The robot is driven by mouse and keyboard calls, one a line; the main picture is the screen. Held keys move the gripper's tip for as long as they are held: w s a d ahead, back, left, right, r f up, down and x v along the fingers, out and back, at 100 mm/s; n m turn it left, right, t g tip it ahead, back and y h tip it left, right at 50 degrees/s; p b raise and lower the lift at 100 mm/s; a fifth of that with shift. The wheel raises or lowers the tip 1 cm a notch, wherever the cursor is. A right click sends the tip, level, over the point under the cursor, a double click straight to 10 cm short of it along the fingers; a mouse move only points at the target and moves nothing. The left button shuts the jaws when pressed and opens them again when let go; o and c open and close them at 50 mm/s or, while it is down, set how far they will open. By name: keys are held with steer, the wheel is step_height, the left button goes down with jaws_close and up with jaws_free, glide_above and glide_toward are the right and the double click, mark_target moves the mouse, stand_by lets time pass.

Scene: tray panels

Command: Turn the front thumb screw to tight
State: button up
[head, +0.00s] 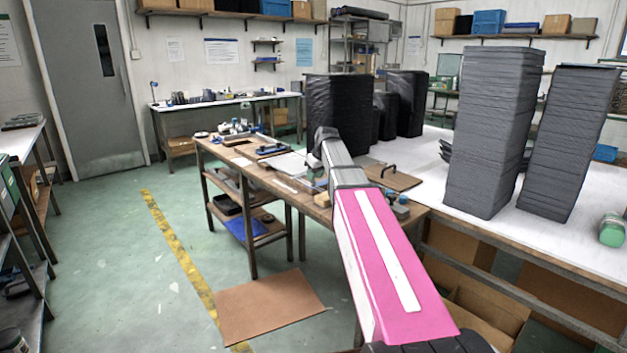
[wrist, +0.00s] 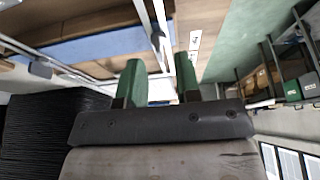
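My gripper (wrist: 158,82) shows at the middle of the wrist view, with two green fingertips apart and a gap between them. Nothing is clearly held in the gap. Beyond the fingertips are a blue panel (wrist: 100,47) with a pale frame and a narrow white strip with dark marks (wrist: 194,42). I cannot make out the front thumb screw in either view. In the head view my pink and grey arm reaches over the wooden workbench (head: 420,211) and hides part of it, and I cannot see the fingertips there.
A brown board with a black handle (head: 393,179) lies on the bench right of my arm. Tall dark stacks (head: 495,130) stand on the white table at right. A cardboard sheet (head: 270,305) lies on the floor. Green floor at left is mostly free.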

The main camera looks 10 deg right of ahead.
steer(key=shift+x, duration=1.2)
steer(key=shift+c, duration=0.3)
jaws_close()
